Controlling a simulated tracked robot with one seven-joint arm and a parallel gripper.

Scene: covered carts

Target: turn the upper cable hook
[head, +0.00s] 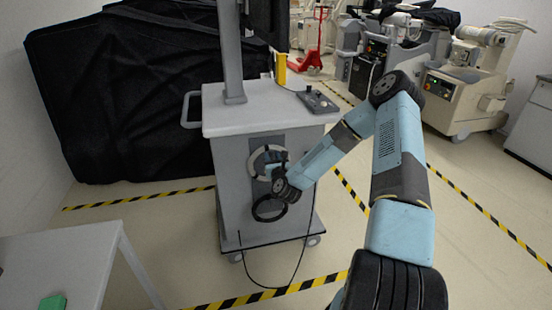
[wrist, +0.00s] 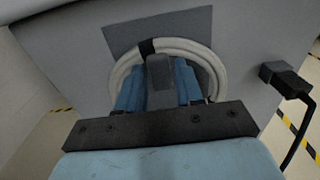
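The upper cable hook (wrist: 160,78) is a grey upright piece in front of a pale coiled cable on the cart's side. In the wrist view my gripper (wrist: 160,84) has one blue finger on each side of it, and both look pressed against it with no clear gap. In the head view my gripper (head: 276,172) is at the pale cable coil (head: 255,160), and hides most of the hook. The pale coil also shows around the fingers in the wrist view (wrist: 205,62). A black patch crosses the coil's top, just left of the hook's tip.
A black cable coil (head: 268,215) hangs below on the grey cart (head: 233,165). A black plug (wrist: 282,78) sticks out at the right, its cable hanging down. A white table (head: 65,260) stands front left. Black-covered equipment (head: 130,90) fills the back left.

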